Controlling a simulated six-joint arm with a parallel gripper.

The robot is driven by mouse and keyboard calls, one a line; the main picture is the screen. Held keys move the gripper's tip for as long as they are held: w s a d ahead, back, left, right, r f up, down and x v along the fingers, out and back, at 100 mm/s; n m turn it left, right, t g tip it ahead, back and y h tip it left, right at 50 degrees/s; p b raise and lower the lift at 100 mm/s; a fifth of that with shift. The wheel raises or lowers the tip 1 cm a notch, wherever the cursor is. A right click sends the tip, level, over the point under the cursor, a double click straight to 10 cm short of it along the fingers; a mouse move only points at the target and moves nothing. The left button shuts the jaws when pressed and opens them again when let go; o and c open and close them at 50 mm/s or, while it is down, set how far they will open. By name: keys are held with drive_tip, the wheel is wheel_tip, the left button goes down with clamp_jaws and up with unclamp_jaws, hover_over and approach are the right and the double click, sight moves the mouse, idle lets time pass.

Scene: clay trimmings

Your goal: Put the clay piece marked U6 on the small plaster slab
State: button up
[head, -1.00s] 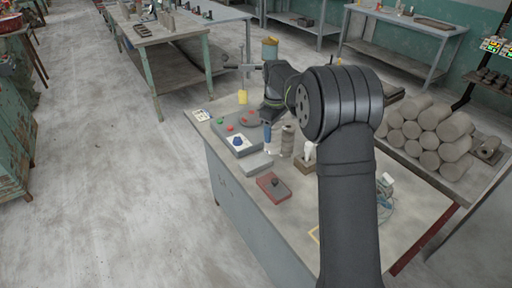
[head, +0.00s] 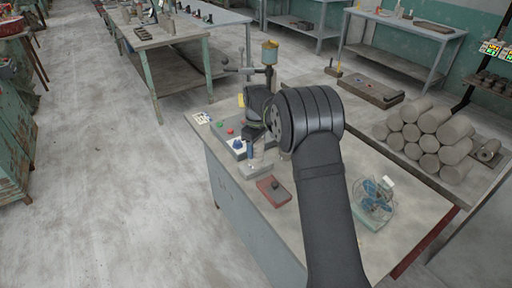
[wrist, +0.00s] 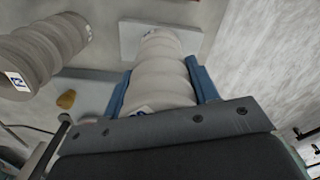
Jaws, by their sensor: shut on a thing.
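My gripper (wrist: 160,92) is shut on a ridged grey clay piece (wrist: 158,68), with blue fingers on both sides of it. The pale plaster slab (wrist: 130,40) lies just beyond that end; in the head view the slab (head: 257,173) is just below my gripper (head: 251,152). I cannot tell whether the piece touches the slab. A second ridged clay piece (wrist: 45,50) is at the left of the wrist view, with a white label bearing a blue mark I cannot read.
A red board (head: 272,190) with a dark lump is in front of the slab. A blue fan (head: 374,196) stands at the right of the bench.

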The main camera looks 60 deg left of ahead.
drive_tip(key=shift+f, duration=0.1)
drive_tip(key=o, duration=1.5)
wheel_tip(320, 180, up, 12)
drive_tip(key=shift+r, duration=0.15)
